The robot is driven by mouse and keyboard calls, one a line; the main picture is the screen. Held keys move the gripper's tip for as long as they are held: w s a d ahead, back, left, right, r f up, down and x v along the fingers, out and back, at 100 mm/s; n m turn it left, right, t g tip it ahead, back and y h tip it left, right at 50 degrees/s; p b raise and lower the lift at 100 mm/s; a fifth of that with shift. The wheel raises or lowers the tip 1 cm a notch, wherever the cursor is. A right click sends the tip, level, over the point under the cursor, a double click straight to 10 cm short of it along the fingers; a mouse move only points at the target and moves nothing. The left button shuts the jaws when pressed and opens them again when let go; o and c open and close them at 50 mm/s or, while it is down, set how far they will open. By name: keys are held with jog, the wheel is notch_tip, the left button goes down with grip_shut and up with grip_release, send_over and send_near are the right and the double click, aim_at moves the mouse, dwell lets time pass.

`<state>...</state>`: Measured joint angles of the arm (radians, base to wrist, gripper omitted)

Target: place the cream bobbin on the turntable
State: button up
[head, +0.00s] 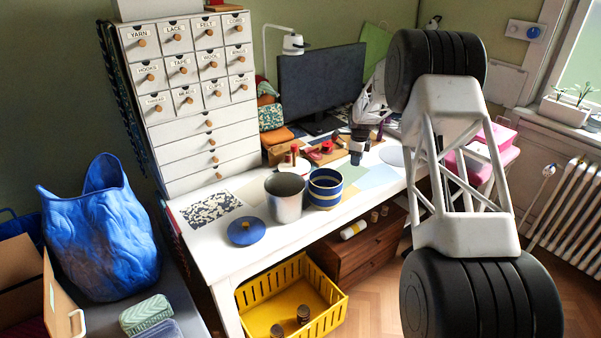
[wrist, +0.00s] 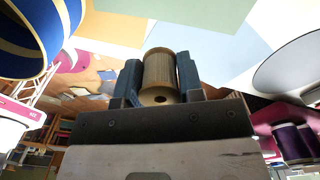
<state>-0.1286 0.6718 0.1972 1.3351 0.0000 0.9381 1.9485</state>
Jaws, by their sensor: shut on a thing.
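My gripper (wrist: 160,85) is shut on the cream bobbin (wrist: 158,70), which sits between its two dark fingers in the wrist view. In the head view my gripper (head: 357,152) is over the white desk, and the bobbin is too small or hidden to make out. A flat pale grey disc, which looks like the turntable (head: 392,156), lies on the desk to the right of my gripper, partly behind my arm. It also shows at the right edge of the wrist view (wrist: 292,72). The bobbin is apart from it.
A blue and yellow striped pot (head: 325,190) and a metal bin (head: 285,200) stand left of my gripper on the desk (head: 225,265). A yellow crate (head: 330,312) is on the floor.

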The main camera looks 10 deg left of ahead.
jog(key=w+a+r+m, duration=0.1)
jog(key=a+r+m, duration=0.2)
jog(key=a, duration=0.8)
jog(key=w+a+r+m, duration=0.1)
jog(key=a+r+m, duration=0.2)
jog(key=a+r, duration=0.4)
jog(key=a, duration=0.5)
jog(key=shift+r, duration=0.35)
jog(key=shift+a+f, duration=0.1)
send_over(300, 171)
notch_tip(300, 171, down, 13)
jog(key=shift+f, duration=0.15)
jog(key=shift+f, duration=2.25)
jog(key=shift+f, duration=0.2)
jog(key=o, duration=1)
jog(key=shift+c, duration=0.2)
jog(key=shift+r, duration=0.2)
notch_tip(300, 171, up, 12)
